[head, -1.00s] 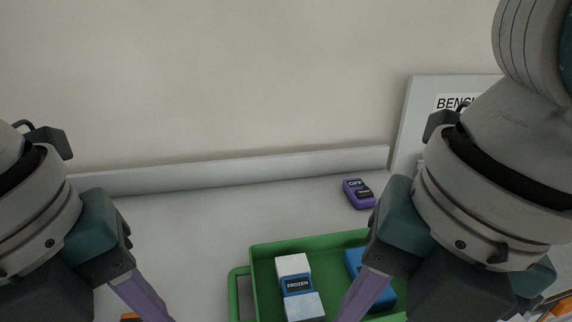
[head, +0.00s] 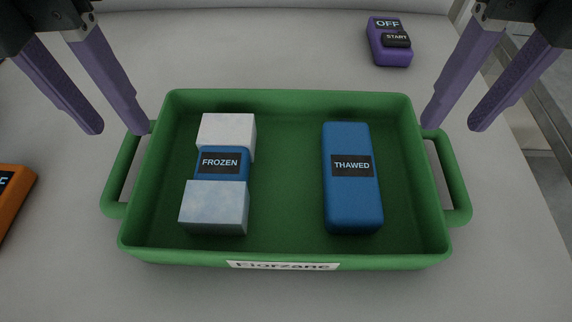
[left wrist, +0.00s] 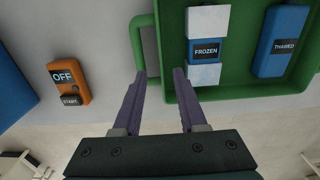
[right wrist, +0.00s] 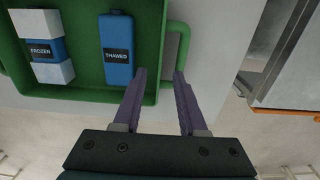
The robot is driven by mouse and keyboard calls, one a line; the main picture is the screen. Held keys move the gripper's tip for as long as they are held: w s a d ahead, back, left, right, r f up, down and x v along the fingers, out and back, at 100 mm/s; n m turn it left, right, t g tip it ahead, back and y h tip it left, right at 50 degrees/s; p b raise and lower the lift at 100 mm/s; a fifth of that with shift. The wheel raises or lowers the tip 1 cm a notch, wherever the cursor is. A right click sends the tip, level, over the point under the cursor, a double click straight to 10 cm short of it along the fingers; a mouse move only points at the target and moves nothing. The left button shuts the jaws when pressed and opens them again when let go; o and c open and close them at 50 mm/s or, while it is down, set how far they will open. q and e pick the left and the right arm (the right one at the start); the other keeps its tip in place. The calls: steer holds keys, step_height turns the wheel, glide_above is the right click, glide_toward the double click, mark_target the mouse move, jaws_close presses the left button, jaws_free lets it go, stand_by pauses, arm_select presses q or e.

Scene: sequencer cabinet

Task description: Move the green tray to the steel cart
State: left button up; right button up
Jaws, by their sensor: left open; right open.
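The green tray (head: 285,259) sits on the light bench top, with a "Fiorzane" label on its front. It holds a blue block marked FROZEN (head: 221,162) with whitish ends, and a blue block marked THAWED (head: 352,178). My left gripper (head: 116,131) is open and empty, its fingertips near the tray's left handle (head: 114,178). My right gripper (head: 453,127) is open and empty, its fingertips near the right handle (head: 460,180). Neither gripper is closed on a handle. A metal structure (right wrist: 284,72) stands right of the bench; I cannot tell if it is the steel cart.
A purple OFF/START device (head: 389,42) lies behind the tray at the right. An orange OFF/START device (left wrist: 68,83) lies left of the tray. A blue object (left wrist: 12,85) lies further left. The bench's right edge is close to the tray.

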mark_target(145, 158)
arm_select(q)
step_height(145, 158, down, 9)
steer(key=shift+d, duration=0.1)
arm_select(e)
step_height(145, 158, down, 9)
steer(key=shift+f, duration=0.1)
arm_select(q)
jaws_close()
arm_select(e)
jaws_close()
stand_by(0.9)
